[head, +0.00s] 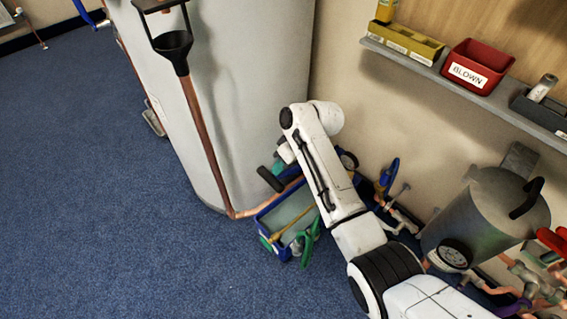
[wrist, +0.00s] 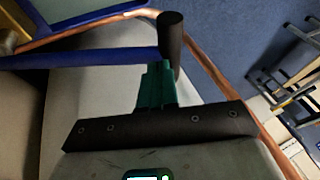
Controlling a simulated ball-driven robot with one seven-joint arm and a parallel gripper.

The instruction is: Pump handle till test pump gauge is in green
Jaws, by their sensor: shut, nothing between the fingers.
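The test pump is a blue-rimmed trough (head: 262,228) on the floor beside the white cylinder. A blue lever (wrist: 85,57) runs across the wrist view to an upright black grip (wrist: 171,40), the pump handle; the grip also shows in the head view (head: 269,180). My gripper (wrist: 157,70) has its teal fingers shut and empty, right at the lever's end beside the grip; I cannot tell whether they touch. It shows in the head view (head: 280,166) too. A dark-rimmed round dial (head: 348,160), perhaps the pump gauge, is partly behind my arm; its reading is not legible.
A shelf (head: 465,90) juts from the wall. Blue carpet is clear at left.

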